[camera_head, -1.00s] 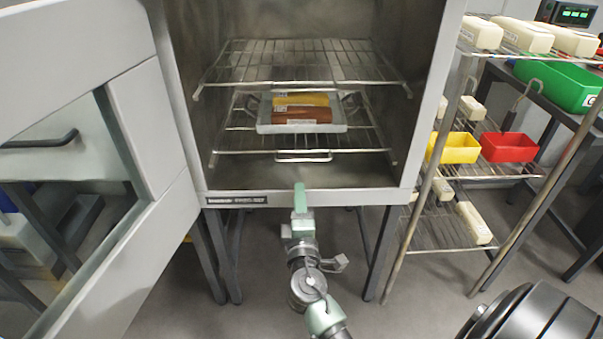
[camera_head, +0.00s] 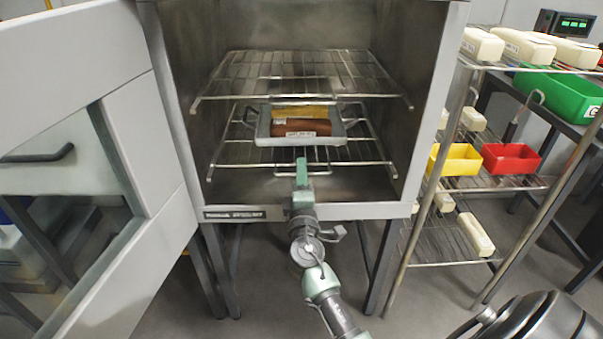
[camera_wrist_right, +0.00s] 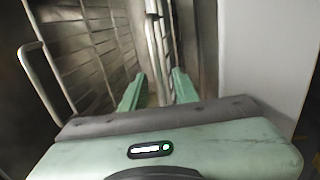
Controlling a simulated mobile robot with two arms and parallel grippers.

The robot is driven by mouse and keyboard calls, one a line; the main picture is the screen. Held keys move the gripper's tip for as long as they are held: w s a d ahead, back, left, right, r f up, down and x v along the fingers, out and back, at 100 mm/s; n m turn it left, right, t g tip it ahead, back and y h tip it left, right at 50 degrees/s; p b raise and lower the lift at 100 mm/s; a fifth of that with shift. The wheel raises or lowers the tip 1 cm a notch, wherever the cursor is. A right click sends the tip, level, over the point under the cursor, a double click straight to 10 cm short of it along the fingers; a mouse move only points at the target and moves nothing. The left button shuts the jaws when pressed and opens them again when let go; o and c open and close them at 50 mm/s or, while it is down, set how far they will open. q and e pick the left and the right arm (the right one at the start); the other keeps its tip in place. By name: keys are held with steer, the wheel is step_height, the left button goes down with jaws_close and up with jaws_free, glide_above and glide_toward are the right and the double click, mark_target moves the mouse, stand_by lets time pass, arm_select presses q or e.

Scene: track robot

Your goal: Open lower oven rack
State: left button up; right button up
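The oven (camera_head: 262,213) stands open in front of me. Its lower rack (camera_head: 362,164) is a wire shelf inside, carrying a grey tray (camera_head: 262,133) with a yellow and a brown item. My right gripper (camera_head: 301,163) reaches in over the oven's front edge, at the middle of the lower rack's front, and covers part of it. In the right wrist view, the gripper (camera_wrist_right: 157,88) is open. Its two fingers lie either side of thin metal bars (camera_wrist_right: 156,45), which look like the rack's front; contact cannot be told. My left gripper is out of view.
The upper rack (camera_head: 340,75) spans the oven above the tray. The open oven door (camera_head: 150,260) fills the left side. A wire shelf unit on the right holds a yellow bin (camera_head: 455,160), a red bin (camera_head: 510,158) and white blocks.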

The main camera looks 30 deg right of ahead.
jaws_close()
stand_by(1.4)
